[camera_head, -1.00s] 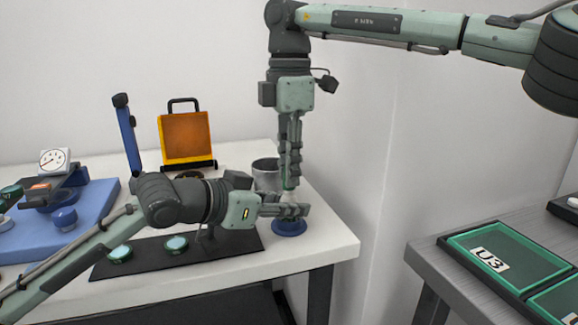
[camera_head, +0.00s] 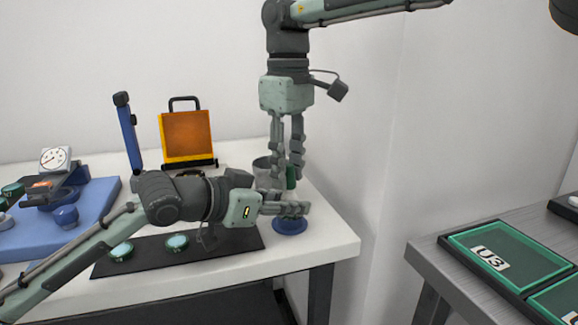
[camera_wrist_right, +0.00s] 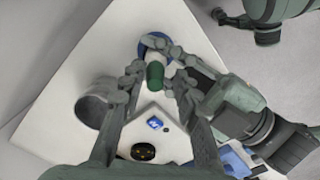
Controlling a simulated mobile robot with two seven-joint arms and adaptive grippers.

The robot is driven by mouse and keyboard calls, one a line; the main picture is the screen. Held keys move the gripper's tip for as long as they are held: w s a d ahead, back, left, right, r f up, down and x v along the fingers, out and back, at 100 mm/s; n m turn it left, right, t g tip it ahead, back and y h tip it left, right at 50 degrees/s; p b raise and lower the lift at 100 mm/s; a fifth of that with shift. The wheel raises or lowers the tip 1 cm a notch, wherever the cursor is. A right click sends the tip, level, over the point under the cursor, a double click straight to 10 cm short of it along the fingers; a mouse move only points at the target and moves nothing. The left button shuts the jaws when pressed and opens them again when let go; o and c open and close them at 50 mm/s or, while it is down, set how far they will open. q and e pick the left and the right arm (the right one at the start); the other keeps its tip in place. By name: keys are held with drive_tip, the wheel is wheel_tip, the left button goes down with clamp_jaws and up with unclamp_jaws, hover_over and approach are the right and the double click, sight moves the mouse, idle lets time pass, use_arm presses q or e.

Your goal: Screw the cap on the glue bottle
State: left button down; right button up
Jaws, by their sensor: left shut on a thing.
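The green cap (camera_head: 291,177) stands over the glue bottle, with the bottle's white part (camera_wrist_right: 157,58) just below it in the right wrist view; how firmly it sits I cannot tell. The cap also shows in that view (camera_wrist_right: 155,74). My left gripper (camera_head: 298,208) is shut on the glue bottle, whose body is mostly hidden by its fingers. My right gripper (camera_head: 287,180) points down from above, its fingers open with one on each side of the cap. A round blue base (camera_head: 290,227) lies below the left gripper.
A grey metal cup (camera_wrist_right: 92,108) stands close by the right gripper. A black mat (camera_head: 145,262) with green-rimmed discs lies under my left arm. An orange-faced case (camera_head: 186,137) and a blue post (camera_head: 129,138) stand behind. A green tray (camera_head: 508,250) is on the right table.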

drive_tip(key=shift+o, duration=0.8)
drive_tip(key=shift+w, duration=0.1)
drive_tip(key=shift+r, duration=0.2)
wheel_tip(320, 180, up, 12)
drive_tip(key=shift+f, duration=0.2)
use_arm(q)
drive_tip(key=c, duration=1.2)
unclamp_jaws()
drive_tip(key=shift+o, duration=0.2)
